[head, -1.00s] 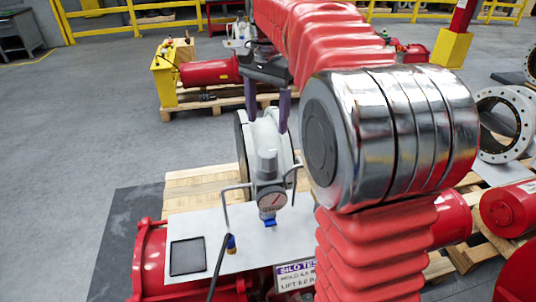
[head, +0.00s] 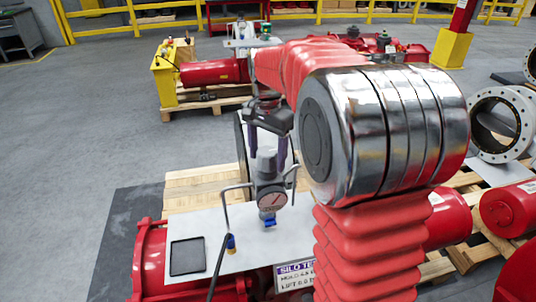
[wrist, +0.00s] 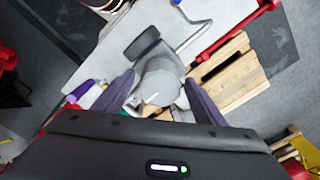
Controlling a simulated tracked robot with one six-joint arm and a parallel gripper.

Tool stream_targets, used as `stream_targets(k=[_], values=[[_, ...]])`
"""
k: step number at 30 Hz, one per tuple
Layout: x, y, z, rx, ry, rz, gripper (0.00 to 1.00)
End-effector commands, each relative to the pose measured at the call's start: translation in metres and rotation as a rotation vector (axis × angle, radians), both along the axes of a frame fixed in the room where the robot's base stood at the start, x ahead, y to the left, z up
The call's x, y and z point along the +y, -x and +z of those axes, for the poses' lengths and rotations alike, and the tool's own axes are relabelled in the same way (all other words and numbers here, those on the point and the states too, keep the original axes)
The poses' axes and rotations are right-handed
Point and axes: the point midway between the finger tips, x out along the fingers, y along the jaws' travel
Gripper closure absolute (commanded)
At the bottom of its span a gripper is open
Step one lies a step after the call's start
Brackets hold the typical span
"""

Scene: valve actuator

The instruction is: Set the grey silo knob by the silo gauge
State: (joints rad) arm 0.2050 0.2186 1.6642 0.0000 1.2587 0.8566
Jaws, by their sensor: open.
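The grey silo knob (head: 266,162) stands upright on top of the regulator, just above the silo gauge (head: 271,201). My gripper (head: 267,152) is open and points down, one finger on each side of the knob's upper part. In the wrist view, the knob (wrist: 158,82) lies between the spread purple fingers of my gripper (wrist: 161,92). I cannot tell whether either finger touches it. The gauge (wrist: 142,42) shows there nearly edge-on.
A pale plate (head: 215,225) carries the regulator, with bent grey handles beside it and a dark square pad (head: 187,256). A silo sign (head: 296,275) at its front is partly covered by my arm. Wooden pallets and red cylinders lie to the right.

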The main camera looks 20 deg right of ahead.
Motion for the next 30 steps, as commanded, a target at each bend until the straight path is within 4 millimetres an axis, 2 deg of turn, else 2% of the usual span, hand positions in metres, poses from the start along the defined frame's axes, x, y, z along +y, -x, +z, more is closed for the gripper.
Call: stream_targets(k=[6,23,30], values=[[-0.0001,0.0000,0.0000,0.000,0.000,0.000,0.36],[-0.0005,0.0001,0.0003,0.000,0.000,-0.001,0.75],[-0.0006,0.0000,0.0005,-0.001,0.000,0.008,0.77]])
